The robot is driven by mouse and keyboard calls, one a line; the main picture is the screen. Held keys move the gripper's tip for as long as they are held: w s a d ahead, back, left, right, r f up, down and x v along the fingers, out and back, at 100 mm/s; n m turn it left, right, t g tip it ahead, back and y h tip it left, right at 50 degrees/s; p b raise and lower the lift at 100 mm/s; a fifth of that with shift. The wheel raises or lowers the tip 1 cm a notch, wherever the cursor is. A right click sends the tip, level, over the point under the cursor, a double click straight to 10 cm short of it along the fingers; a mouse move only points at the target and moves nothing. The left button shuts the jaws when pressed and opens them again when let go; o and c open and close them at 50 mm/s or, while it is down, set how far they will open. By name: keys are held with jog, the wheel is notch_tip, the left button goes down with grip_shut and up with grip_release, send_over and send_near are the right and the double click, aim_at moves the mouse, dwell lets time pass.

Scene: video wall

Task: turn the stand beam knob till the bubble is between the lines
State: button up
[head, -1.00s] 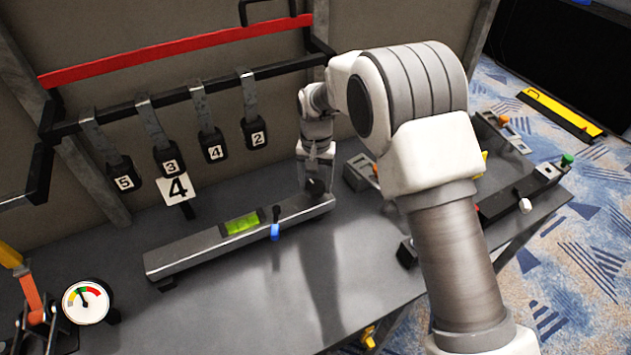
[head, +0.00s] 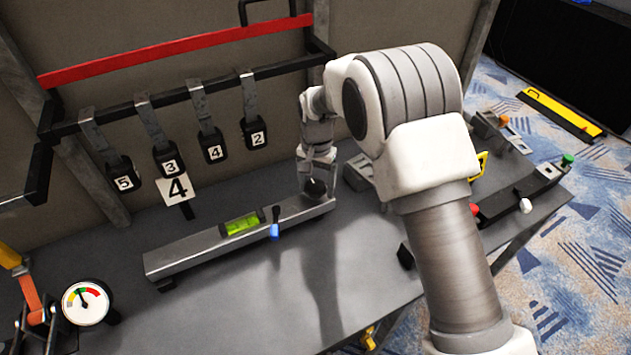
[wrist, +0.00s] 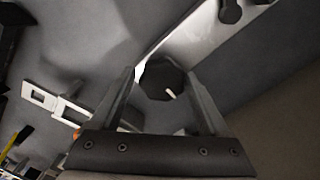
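The grey stand beam (head: 200,246) lies along the bench, with a green bubble vial (head: 242,225) near its middle. The vial is too small to tell where the bubble sits between the lines. The dark knob (head: 315,188) is at the beam's right end. In the wrist view the knob (wrist: 162,82) is faceted, with a white mark towards its lower right. My gripper (wrist: 160,75) has one finger on each side of the knob. A thin gap shows at the left finger; the right finger overlaps or meets the knob's edge. The fingers look open around it.
A blue-tipped lever (head: 274,232) stands at the beam's front, right of the vial. Numbered tags (head: 166,160) hang from a rail behind. A round dial gauge (head: 85,302) is at the left front. A device with coloured knobs (head: 510,198) is at right. The bench before the beam is clear.

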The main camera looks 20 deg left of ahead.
aim_at(317, 185)
jog(key=shift+o, duration=1)
jog(key=shift+w, duration=0.1)
jog(key=shift+r, duration=0.2)
jog(key=shift+a, duration=0.1)
jog(key=shift+r, duration=0.15)
notch_tip(317, 185, up, 17)
jog(key=p, duration=0.1)
jog(key=shift+w+r, duration=0.1)
jog(key=shift+w, duration=0.05)
